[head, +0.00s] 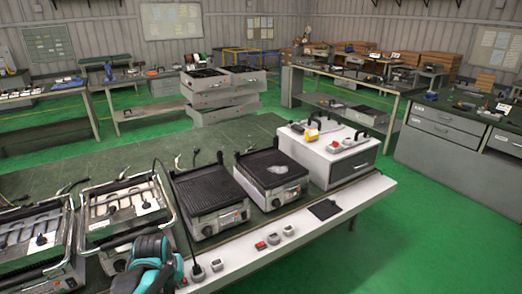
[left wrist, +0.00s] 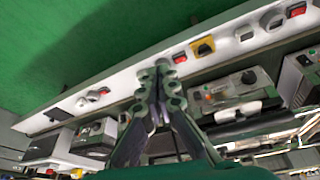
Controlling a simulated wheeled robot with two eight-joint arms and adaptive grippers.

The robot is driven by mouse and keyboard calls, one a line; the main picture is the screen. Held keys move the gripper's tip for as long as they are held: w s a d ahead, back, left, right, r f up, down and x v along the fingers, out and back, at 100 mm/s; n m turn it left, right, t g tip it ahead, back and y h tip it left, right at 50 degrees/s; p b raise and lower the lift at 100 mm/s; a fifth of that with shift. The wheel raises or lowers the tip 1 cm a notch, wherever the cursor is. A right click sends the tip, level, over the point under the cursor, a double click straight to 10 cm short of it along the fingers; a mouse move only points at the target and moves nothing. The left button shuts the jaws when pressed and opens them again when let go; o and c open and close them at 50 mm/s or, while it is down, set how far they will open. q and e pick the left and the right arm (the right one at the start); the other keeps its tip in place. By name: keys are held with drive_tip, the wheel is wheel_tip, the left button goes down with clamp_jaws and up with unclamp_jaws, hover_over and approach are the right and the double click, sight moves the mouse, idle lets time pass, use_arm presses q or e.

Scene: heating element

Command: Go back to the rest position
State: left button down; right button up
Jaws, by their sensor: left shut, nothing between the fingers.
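My left gripper (head: 152,258) is at the bottom of the head view, over the front edge of the workbench (head: 372,192). The left wrist view shows its fingers (left wrist: 158,92) closed together, with nothing held between them, above the white front strip of the bench. My right gripper is in neither view. Two grill-like appliances with black ribbed plates (head: 208,188) and (head: 270,172) stand on the bench. Two opened appliances (head: 125,204) and (head: 35,245) with wiring stand to their left.
Red and grey switches (head: 261,245) and a black pad (head: 325,209) lie along the front strip. The green floor (head: 440,240) on the right is clear.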

use_arm(q)
drive_tip(key=s+d+r+m+t, duration=0.1)
drive_tip(key=s+d+r, duration=0.1)
drive_tip(key=s, duration=0.4)
drive_tip(key=s+d+r+m+t, duration=0.2)
drive_tip(key=s+d+r, duration=0.1)
drive_tip(key=s, duration=0.3)
drive_tip(key=shift+s+d+r+t+h, duration=0.15)
drive_tip(key=shift+s+d+t+h, duration=0.2)
drive_tip(key=shift+d, duration=0.4)
